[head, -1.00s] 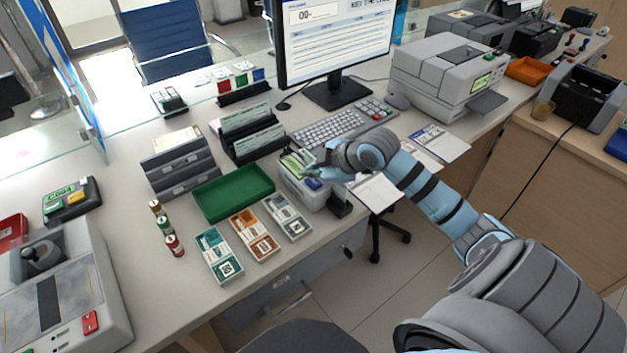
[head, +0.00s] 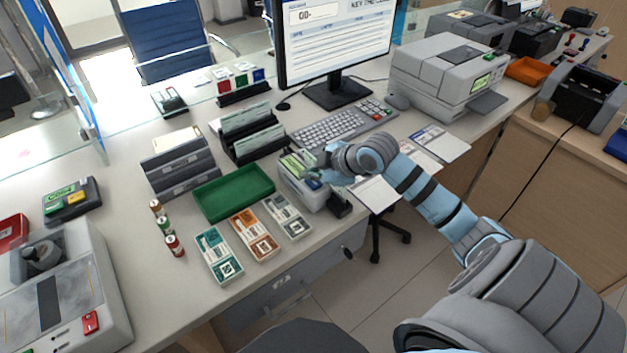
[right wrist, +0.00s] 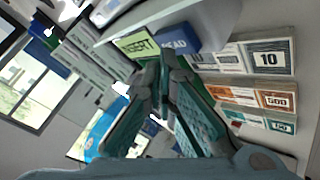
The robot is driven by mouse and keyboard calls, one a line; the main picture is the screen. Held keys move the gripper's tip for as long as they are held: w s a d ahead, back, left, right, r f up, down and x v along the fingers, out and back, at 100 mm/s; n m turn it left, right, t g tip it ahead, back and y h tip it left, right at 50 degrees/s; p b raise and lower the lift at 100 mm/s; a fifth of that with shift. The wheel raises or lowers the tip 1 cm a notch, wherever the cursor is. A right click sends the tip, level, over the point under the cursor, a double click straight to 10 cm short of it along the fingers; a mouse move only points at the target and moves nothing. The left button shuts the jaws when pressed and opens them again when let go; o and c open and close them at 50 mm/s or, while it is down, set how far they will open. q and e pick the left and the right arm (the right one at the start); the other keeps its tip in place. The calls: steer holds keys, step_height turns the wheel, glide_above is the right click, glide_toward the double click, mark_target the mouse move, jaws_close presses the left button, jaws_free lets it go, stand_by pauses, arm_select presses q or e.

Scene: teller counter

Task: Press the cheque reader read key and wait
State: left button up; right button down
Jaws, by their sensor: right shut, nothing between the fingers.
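The cheque reader (head: 306,200) is a small grey box on the counter, right of the green tray. Its blue read key (head: 313,184) shows just below my right gripper (head: 314,173). In the right wrist view the blue key (right wrist: 180,40) reads "READ", beside a green display (right wrist: 136,45) reading "INSERT". My right gripper (right wrist: 163,62) is shut and empty, its fingertips beside the key and display. Whether they touch the key cannot be told. My left gripper is not in view.
A green tray (head: 207,207) and banded note stacks (head: 254,234) lie left of the reader. The keyboard (head: 328,131) and monitor stand behind it. Papers (head: 378,192) lie to its right, near the counter edge.

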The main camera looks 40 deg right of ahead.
mark_target(312, 183)
steer(key=shift+f, duration=0.5)
stand_by(0.7)
steer(key=shift+r+p, duration=0.9)
steer(key=shift+p, duration=0.05)
step_height(312, 183, up, 5)
steer(key=p, duration=0.5)
steer(key=shift+r+p, duration=0.1)
steer(key=shift+p, duration=0.2)
stand_by(0.4)
